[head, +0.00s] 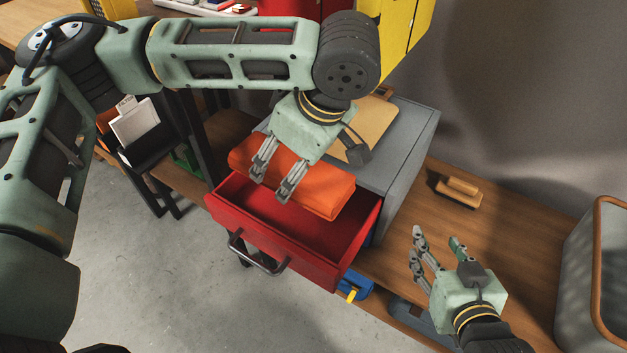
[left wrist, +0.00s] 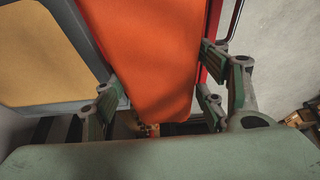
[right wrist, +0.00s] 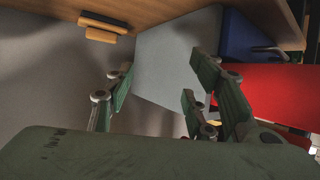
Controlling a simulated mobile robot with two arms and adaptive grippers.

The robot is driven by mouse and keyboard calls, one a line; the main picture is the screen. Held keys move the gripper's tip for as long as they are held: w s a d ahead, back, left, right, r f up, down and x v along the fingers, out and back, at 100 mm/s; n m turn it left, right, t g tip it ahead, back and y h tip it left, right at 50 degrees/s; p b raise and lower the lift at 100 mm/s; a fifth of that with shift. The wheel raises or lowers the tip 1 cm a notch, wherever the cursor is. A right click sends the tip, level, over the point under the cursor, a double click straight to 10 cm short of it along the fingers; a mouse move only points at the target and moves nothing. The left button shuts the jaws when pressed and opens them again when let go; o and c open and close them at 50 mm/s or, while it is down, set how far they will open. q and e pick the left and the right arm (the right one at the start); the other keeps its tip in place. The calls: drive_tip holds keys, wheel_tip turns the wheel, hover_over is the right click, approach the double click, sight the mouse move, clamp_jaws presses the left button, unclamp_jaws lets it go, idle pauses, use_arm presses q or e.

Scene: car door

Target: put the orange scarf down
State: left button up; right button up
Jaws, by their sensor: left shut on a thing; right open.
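The folded orange scarf (head: 322,188) is above the back part of an open red drawer (head: 292,252); part of it is hidden behind my left gripper. My left gripper (head: 273,180) is shut on the scarf. In the left wrist view the scarf (left wrist: 155,60) runs between the fingers (left wrist: 165,95). I cannot tell whether the scarf touches the drawer. My right gripper (head: 437,243) is open and empty, in front of the wooden bench to the right of the drawer; it also shows in the right wrist view (right wrist: 160,85).
The grey cabinet (head: 408,150) holds the drawer and has a tan board (head: 368,130) on top. A grey bin (head: 590,270) stands at right. The drawer's front part is empty.

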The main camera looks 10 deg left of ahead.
use_arm(q)
wheel_tip(320, 180, down, 10)
drive_tip(key=b, duration=0.3)
drive_tip(key=shift+r+b, duration=0.25)
drive_tip(key=shift+b, duration=0.1)
drive_tip(key=shift+f, duration=0.15)
use_arm(e)
wheel_tip(320, 180, up, 18)
drive_tip(key=w+a+t+y, duration=0.1)
drive_tip(key=a+t+y, duration=0.1)
drive_tip(key=t, duration=0.7)
drive_tip(key=shift+a+f+n+t+y, duration=0.15)
drive_tip(key=shift+a+n+t+y, duration=0.2)
drive_tip(key=shift+y, duration=0.25)
use_arm(q)
drive_tip(key=shift+f, duration=0.6)
drive_tip(key=o, duration=0.9)
drive_tip(key=shift+o, duration=0.4)
use_arm(e)
drive_tip(key=shift+w+d+f+g+h, duration=0.15)
drive_tip(key=shift+w+f+g, duration=0.15)
drive_tip(key=shift+f, duration=0.25)
drive_tip(key=shift+w+f+g+h, duration=0.15)
drive_tip(key=shift+f+g, duration=0.1)
drive_tip(key=shift+f, duration=0.3)
